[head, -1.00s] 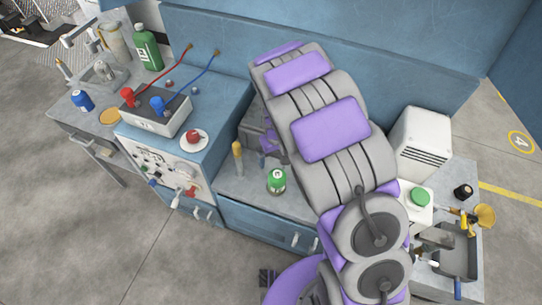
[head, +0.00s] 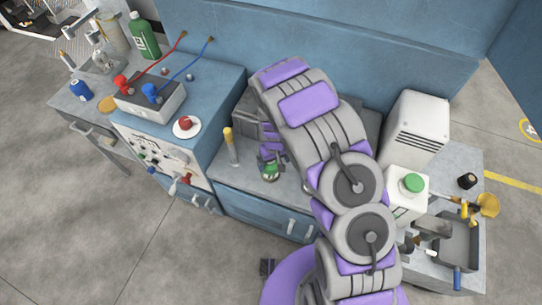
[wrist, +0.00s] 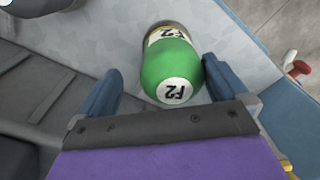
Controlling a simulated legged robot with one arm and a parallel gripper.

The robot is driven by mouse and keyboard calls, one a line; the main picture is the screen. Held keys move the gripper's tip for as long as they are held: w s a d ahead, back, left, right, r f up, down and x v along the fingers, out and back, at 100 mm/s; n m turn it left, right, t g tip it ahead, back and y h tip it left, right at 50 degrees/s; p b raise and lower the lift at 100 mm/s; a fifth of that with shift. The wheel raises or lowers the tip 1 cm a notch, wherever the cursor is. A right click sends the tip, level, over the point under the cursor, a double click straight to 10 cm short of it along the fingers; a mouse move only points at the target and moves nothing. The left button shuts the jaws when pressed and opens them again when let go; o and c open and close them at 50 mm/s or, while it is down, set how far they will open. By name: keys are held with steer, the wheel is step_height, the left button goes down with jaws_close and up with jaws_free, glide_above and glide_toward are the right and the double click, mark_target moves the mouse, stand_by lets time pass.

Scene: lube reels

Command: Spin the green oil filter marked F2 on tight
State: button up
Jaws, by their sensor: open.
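The green oil filter (head: 270,173) stands on the low grey bench top in the head view. In the wrist view the filter (wrist: 172,72) shows a rounded green body with white F2 labels, one on its near end and one on a pale band at its far end. My gripper (wrist: 162,67) is open, with one blue-grey finger on each side of the filter. The right finger looks close to it, and a gap shows at the left. I cannot tell whether either finger touches. In the head view my gripper (head: 268,155) is at the filter, partly covering it.
A yellow-topped clear cylinder (head: 230,146) stands left of the filter. A grey box-like part (head: 250,118) lies behind my arm. A white plate with a red item (head: 186,126) sits on the blue cabinet. A white jug with green cap (head: 409,193) stands at right.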

steer(key=f, duration=0.2)
steer(key=a+f, duration=0.1)
steer(key=f, duration=0.1)
steer(key=shift+a+f, duration=0.2)
steer(key=shift+f, duration=0.2)
steer(key=shift+s+a, duration=0.1)
steer(key=shift+a, duration=0.35)
steer(key=shift+d, duration=0.4)
steer(key=shift+c, duration=0.2)
steer(key=shift+d+r, duration=0.1)
steer(key=shift+d, duration=0.1)
steer(key=c, duration=0.3)
steer(key=shift+a, duration=0.2)
steer(key=c, duration=0.9)
steer(key=m, duration=0.5)
steer(key=shift+m, duration=0.8)
steer(key=m+b, duration=0.1)
steer(key=m, duration=0.2)
steer(key=shift+m, duration=0.4)
